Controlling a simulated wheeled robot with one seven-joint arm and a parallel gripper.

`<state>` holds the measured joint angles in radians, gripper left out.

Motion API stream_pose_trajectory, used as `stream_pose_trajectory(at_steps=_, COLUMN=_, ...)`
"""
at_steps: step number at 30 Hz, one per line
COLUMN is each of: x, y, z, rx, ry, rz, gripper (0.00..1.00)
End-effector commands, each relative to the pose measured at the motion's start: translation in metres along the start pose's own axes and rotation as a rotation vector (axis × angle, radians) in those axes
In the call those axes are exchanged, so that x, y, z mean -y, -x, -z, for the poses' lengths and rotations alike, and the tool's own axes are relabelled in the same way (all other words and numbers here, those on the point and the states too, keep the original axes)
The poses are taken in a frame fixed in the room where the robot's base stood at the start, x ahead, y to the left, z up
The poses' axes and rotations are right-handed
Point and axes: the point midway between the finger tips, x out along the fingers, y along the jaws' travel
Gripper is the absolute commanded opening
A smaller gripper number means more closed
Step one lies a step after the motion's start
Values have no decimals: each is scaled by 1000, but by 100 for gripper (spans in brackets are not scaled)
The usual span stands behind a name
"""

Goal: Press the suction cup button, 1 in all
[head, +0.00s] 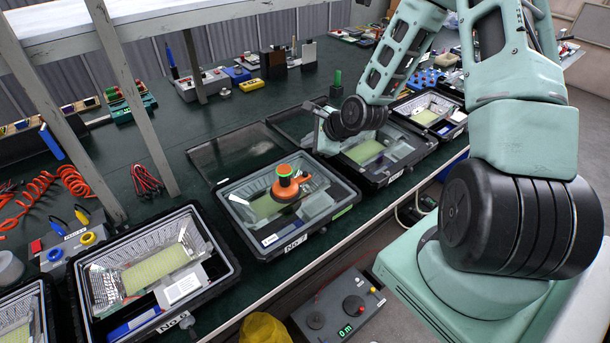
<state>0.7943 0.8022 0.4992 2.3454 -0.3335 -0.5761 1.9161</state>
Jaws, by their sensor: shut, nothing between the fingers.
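An open housing (82,292) with a yellow-green panel stands at the left; another (392,172) lies behind my wrist. Red coiled cords (75,182) and shelf posts are at left. A grey control box (338,310) sits below the bench edge.

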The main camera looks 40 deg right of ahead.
Motion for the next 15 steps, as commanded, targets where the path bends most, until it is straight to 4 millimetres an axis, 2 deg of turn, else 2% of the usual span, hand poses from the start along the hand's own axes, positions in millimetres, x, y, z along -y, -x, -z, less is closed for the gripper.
stream_pose_trajectory(at_steps=15, x=-35, y=-46, z=34, rx=0, ry=0, rz=-3, gripper=0)
